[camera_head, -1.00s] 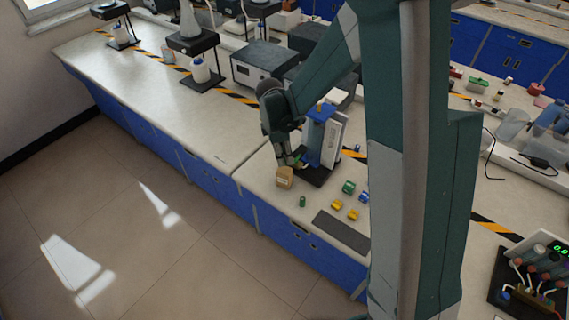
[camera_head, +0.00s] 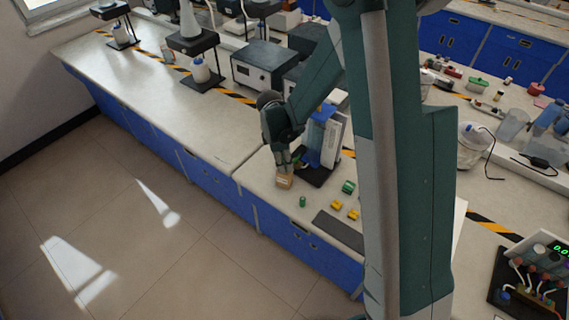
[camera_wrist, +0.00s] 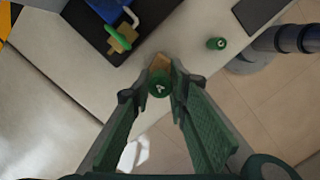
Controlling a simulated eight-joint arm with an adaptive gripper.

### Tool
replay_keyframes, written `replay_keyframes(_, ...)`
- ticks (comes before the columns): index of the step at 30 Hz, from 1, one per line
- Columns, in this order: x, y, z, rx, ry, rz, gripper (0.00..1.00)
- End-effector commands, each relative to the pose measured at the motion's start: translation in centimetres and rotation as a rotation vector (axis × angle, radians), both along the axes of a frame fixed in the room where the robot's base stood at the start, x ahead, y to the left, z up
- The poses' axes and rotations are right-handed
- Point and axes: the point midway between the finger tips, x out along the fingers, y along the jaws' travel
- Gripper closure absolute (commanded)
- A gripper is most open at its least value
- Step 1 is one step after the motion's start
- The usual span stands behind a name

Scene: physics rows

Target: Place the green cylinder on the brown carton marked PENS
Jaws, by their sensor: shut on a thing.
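My gripper (camera_wrist: 158,92) is shut on a green cylinder (camera_wrist: 159,82) with a pale mark on its top, seen in the wrist view. The brown carton (camera_wrist: 160,62) shows partly behind the cylinder and between the fingertips; I cannot tell whether cylinder and carton touch. In the head view my gripper (camera_head: 283,167) is right over the carton (camera_head: 285,182), near the bench's front edge. The held cylinder cannot be made out there, and the marking is too small to read. A second green cylinder (camera_head: 302,201) stands on the bench, also in the wrist view (camera_wrist: 216,43).
A blue device on a black base (camera_head: 318,178) stands close right of the carton. A green block (camera_head: 348,187), yellow blocks (camera_head: 337,205) and a dark grey mat (camera_head: 340,230) lie farther right. The bench to the left (camera_head: 170,110) is mostly clear.

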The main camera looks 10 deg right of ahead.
Motion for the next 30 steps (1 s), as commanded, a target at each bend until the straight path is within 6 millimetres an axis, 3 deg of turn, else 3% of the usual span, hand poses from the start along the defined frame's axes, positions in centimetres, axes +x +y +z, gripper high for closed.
replay_keyframes(4, 0.0, 0.0, -0.4, 0.0, 0.0, 0.0, 0.95)
replay_keyframes(5, 0.0, 0.0, -0.3, 0.0, 0.0, 0.0, 0.79)
replay_keyframes(8, 0.0, 0.0, -0.3, 0.0, 0.0, 0.0, 0.68)
replay_keyframes(23, 0.0, 0.0, 0.1, 0.0, 0.0, 0.0, 0.68)
replay_keyframes(30, 0.0, 0.3, 1.6, 0.0, 0.0, 0.0, 0.68)
